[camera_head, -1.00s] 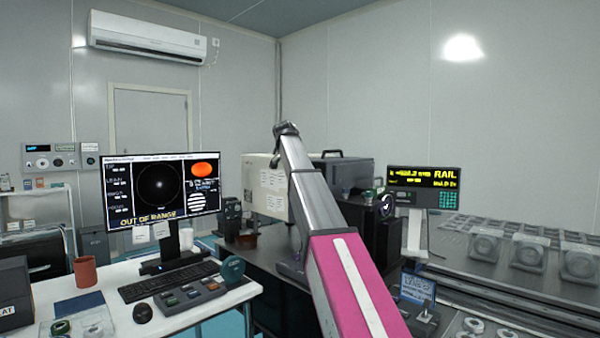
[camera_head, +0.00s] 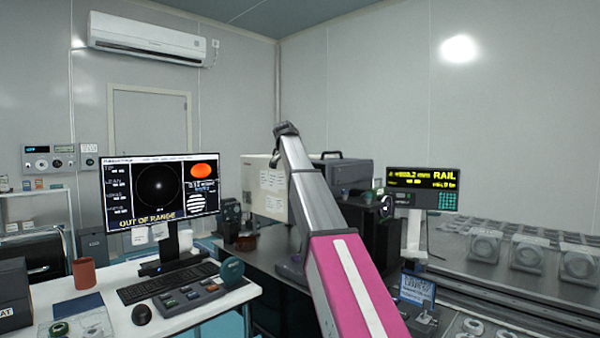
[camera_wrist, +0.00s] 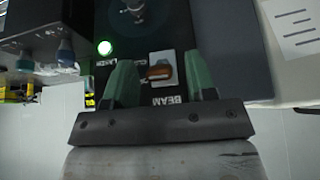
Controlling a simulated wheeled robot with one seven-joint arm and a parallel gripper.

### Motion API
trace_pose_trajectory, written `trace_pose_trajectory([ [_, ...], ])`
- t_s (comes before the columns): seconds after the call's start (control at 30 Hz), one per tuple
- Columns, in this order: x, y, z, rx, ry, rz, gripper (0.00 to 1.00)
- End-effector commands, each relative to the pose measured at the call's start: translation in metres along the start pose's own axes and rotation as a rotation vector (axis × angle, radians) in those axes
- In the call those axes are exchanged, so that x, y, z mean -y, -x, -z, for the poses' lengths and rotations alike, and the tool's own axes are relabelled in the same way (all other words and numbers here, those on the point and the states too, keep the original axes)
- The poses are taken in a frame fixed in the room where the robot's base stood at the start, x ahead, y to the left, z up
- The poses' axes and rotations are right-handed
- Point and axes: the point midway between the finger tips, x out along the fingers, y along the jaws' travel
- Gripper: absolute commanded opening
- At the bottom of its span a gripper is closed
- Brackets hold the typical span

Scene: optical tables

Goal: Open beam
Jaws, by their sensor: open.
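In the wrist view an orange-brown lever or knob (camera_wrist: 159,72) sits on a pale plate on a dark panel (camera_wrist: 185,25), with the word BEAM printed beside it. My gripper (camera_wrist: 158,61) is open, with one green finger on each side of the lever. A gap shows between the lever and each finger; contact is not visible. In the head view my arm reaches forward over the dark bench, and my gripper cannot be made out there.
Blue-grey knobs (camera_wrist: 66,52) stand further left. In the head view a monitor (camera_head: 160,192) reads OUT OF RANGE, and a RAIL display (camera_head: 423,188) stands to the right of my arm.

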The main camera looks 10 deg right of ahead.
Motion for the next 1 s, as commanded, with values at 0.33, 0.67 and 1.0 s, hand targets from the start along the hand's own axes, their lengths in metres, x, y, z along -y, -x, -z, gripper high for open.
trace_pose_trajectory([
  [0.33, 0.001, 0.056, 0.001, -0.001, 0.0, 0.002, 0.51],
  [0.67, 0.0, 0.1, 0.001, 0.0, 0.0, 0.001, 0.51],
  [1.0, 0.0, 0.106, 0.0, 0.0, 0.0, 0.0, 0.51],
])
